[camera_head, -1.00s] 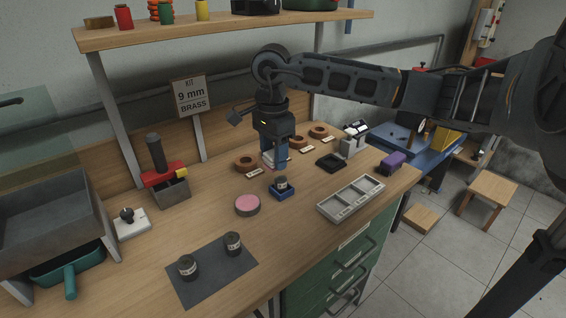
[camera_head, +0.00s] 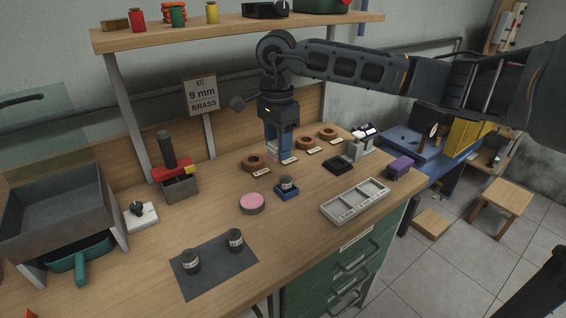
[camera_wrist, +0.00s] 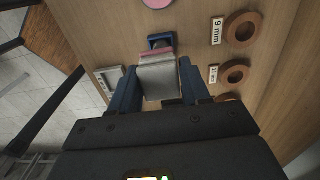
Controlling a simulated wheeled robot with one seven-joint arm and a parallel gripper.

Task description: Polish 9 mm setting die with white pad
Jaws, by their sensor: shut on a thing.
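My gripper (camera_head: 275,153) is shut on a pale grey-white block (camera_wrist: 158,76) with a pink layer at its far end, which looks like the white pad. It holds the pad low near the back of the bench, beside the labelled rings. A dark, capped die (camera_head: 287,182) stands upright in a small blue stand (camera_head: 286,192), in front of the gripper and apart from it. Two similar dies (camera_head: 190,261) (camera_head: 235,239) stand on a dark mat (camera_head: 214,276). Their labels are too small to read. The blue stand also shows beyond the pad in the wrist view (camera_wrist: 159,37).
A 9 mm tag (camera_wrist: 217,31) lies beside one brown ring (camera_wrist: 243,27); more tagged rings sit nearby. A pink disc (camera_head: 251,202) lies left of the blue stand. A compartment tray (camera_head: 355,201) is right. A 9 mm brass sign (camera_head: 200,95) stands behind. Bench between is clear.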

